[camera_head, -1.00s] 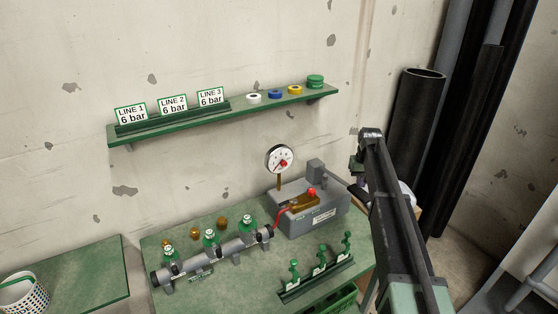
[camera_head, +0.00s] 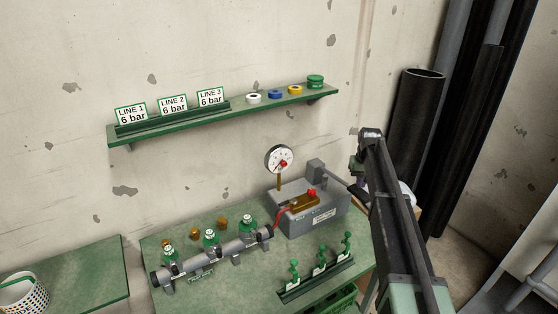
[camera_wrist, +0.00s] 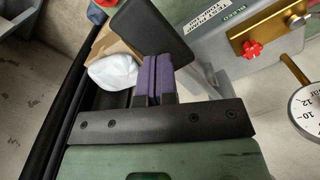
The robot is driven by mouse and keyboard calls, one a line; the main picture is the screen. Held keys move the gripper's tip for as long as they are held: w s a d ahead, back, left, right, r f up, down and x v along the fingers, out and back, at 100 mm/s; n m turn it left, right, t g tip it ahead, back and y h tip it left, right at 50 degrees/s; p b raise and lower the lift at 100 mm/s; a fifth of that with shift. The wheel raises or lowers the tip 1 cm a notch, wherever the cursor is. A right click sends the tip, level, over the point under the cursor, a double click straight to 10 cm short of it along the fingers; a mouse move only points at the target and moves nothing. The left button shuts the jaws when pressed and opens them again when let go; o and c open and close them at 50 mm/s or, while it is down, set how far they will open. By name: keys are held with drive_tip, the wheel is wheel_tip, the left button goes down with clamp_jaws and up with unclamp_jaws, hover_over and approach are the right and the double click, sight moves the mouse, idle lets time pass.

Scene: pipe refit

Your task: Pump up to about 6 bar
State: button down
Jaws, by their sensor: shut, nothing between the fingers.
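The grey pump (camera_head: 308,217) stands on the bench, with a brass block (camera_head: 305,204) and red knob on top. Its round white gauge (camera_head: 279,158) stands on a brass stem; the reading is too small to make out. A dark grey pad (camera_wrist: 150,32), which looks like the end of the pump lever, shows in the wrist view. In the head view my arm hides most of the gripper, right of the pump.
A red hose (camera_head: 281,217) joins the pump to a grey pipe (camera_head: 222,250) with green-capped fittings. A rack of green valves (camera_head: 317,276) stands in front. The wall shelf (camera_head: 275,107) carries line signs reading 6 bar and coloured rings. Black pipes (camera_head: 413,120) stand at right.

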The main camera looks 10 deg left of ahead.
wheel_tip(320, 180, down, 9)
drive_tip(key=b, duration=0.9)
wheel_tip(320, 180, up, 10)
drive_tip(key=p, duration=0.9)
drive_tip(key=shift+f, duration=0.2)
drive_tip(key=shift+f+b, duration=4.7)
drive_tip(key=shift+f, duration=0.3)
drive_tip(key=shift+r+p, duration=4.95)
drive_tip(key=shift+f, duration=0.25)
